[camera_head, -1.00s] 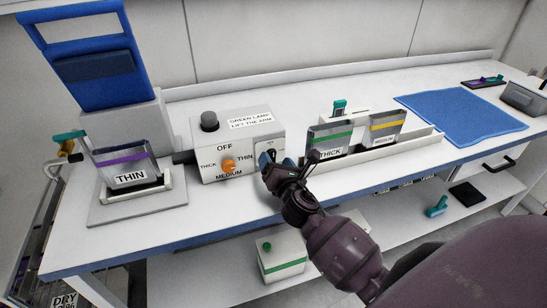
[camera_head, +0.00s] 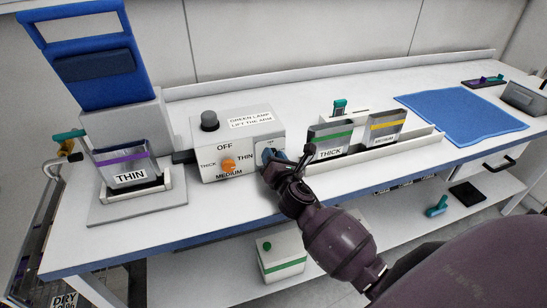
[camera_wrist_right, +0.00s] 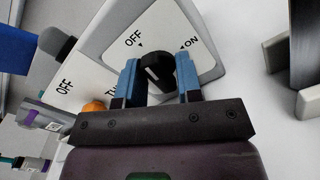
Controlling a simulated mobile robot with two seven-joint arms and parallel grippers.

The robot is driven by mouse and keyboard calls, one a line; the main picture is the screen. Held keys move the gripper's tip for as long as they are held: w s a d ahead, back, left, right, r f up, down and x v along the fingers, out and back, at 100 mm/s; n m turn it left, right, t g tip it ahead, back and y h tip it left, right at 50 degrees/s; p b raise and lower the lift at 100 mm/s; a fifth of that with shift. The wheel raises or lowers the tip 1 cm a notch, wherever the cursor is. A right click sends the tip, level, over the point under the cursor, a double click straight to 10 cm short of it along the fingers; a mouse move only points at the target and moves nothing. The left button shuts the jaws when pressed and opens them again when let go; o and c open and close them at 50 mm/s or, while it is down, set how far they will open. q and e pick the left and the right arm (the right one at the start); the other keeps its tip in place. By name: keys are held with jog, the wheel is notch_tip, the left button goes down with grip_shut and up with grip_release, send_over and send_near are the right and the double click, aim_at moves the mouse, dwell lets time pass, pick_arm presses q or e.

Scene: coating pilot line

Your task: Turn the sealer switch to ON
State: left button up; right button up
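The sealer switch is a black knob (camera_wrist_right: 155,72) with a pale mark, on a white plate with OFF at upper left and ON at upper right. The mark lies towards the OFF side. My right gripper (camera_wrist_right: 158,78) has one blue finger on each side of the knob, with no clear gap, and looks shut on it. In the head view my right gripper (camera_head: 272,157) covers most of the switch plate (camera_head: 270,142) at the right end of the white control box (camera_head: 222,129). My left gripper is not in view.
An orange selector knob (camera_head: 228,165) is left of the switch. A THIN pouch (camera_head: 128,172) stands in the blue-armed sealer at left. THICK (camera_head: 330,142) and MEDIUM (camera_head: 384,130) pouches stand in a rack close to the right. A blue mat (camera_head: 465,112) lies farther right.

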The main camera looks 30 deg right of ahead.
jog(key=shift+c, duration=1.2)
jog(key=shift+f+m, duration=0.1)
jog(key=shift+m, duration=0.8)
jog(key=m, duration=0.3)
jog(key=shift+m, duration=0.3)
jog(key=m, duration=0.3)
jog(key=shift+m, duration=0.3)
